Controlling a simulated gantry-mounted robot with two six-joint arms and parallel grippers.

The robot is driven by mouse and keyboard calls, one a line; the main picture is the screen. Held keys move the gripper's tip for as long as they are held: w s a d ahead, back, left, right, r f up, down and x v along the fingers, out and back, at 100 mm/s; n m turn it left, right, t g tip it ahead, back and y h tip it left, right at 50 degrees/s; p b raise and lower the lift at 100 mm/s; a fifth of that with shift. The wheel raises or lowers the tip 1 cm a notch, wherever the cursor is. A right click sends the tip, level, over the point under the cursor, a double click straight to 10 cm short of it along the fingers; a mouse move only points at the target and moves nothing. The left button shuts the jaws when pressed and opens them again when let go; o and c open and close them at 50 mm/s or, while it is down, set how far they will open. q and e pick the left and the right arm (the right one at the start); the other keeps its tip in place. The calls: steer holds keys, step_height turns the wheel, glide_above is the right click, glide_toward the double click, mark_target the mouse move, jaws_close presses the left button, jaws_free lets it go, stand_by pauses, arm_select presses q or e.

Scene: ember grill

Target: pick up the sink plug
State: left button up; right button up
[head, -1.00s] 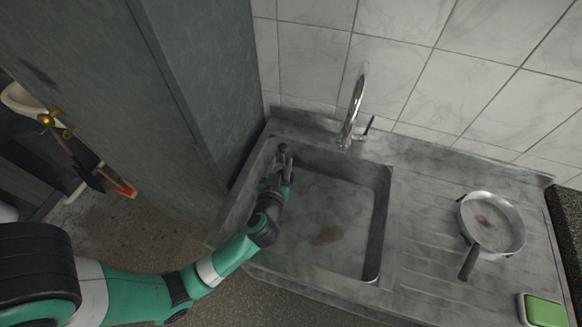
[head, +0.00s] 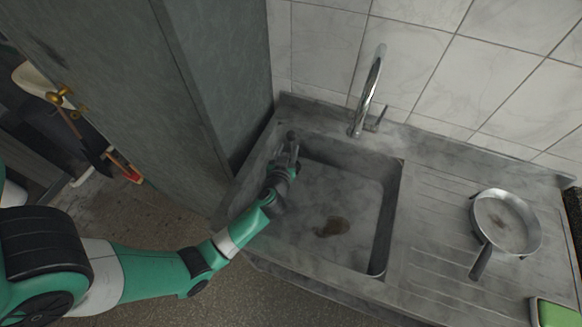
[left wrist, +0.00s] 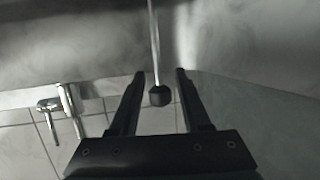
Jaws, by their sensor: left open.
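The sink plug is a small dark knob hanging on a thin pale chain or rod in the left wrist view (left wrist: 160,96). In the head view it appears as a dark round spot (head: 291,134) at the back left corner of the sink basin (head: 395,205). My left gripper (head: 291,150) reaches into that corner, just in front of the plug. In the left wrist view its two fingers (left wrist: 161,74) are apart, with the plug showing in the gap between them and no visible contact. My right gripper is in neither view.
A tall chrome tap (head: 368,92) stands behind the basin. A grey cabinet (head: 215,85) rises close on the left. A pan (head: 507,222) lies on the drainboard, and a green sponge (head: 556,314) is at the lower right. The basin has a brown stain (head: 333,226) and is otherwise clear.

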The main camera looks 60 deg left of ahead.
mark_target(291, 145)
arm_select(q)
steer(key=x, duration=0.4)
steer(key=shift+w+a+f+b, duration=0.1)
steer(key=shift+w+f+b, duration=0.15)
steer(key=shift+b, duration=0.1)
jaws_close()
steer(key=shift+r, duration=0.1)
stand_by(0.9)
